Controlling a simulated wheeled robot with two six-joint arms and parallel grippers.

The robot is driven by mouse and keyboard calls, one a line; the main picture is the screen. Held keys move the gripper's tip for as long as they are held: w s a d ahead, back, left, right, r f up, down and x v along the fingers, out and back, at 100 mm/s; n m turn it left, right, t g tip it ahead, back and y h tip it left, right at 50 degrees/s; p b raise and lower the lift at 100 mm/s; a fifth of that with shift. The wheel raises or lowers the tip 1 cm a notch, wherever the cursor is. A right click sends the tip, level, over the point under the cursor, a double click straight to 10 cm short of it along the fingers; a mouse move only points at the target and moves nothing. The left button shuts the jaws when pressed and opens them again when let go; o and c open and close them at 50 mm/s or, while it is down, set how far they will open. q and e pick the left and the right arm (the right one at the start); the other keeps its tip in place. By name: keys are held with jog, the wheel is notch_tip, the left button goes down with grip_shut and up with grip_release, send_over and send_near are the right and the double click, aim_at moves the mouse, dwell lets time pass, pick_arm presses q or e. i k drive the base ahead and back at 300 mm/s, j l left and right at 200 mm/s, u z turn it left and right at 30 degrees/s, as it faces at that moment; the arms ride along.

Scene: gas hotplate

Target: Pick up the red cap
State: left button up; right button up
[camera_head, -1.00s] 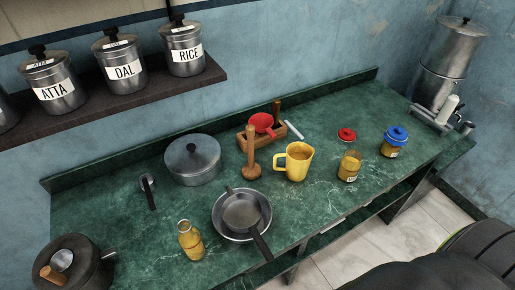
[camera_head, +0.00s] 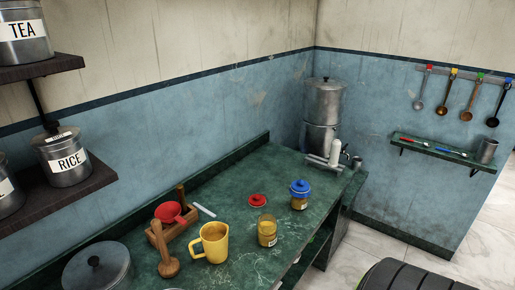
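The red cap (camera_head: 257,200) lies flat on the green marble counter (camera_head: 240,262), behind an open glass jar (camera_head: 267,231) with yellow-brown contents. A similar jar with a blue cap (camera_head: 299,190) on it stands to the right of the red cap. Neither of my grippers shows in the head view, so I cannot see whether they are open or shut.
A yellow mug (camera_head: 211,242), a wooden caddy (camera_head: 172,229) with a red strainer (camera_head: 171,212), and a wooden masher (camera_head: 168,262) stand left of the cap. A metal water dispenser (camera_head: 322,115) stands at the counter's far end. A black rounded object (camera_head: 415,276) is at bottom right.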

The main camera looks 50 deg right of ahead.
aim_at(256, 201)
jog(key=l+z, duration=0.1)
jog(key=z, duration=1.45)
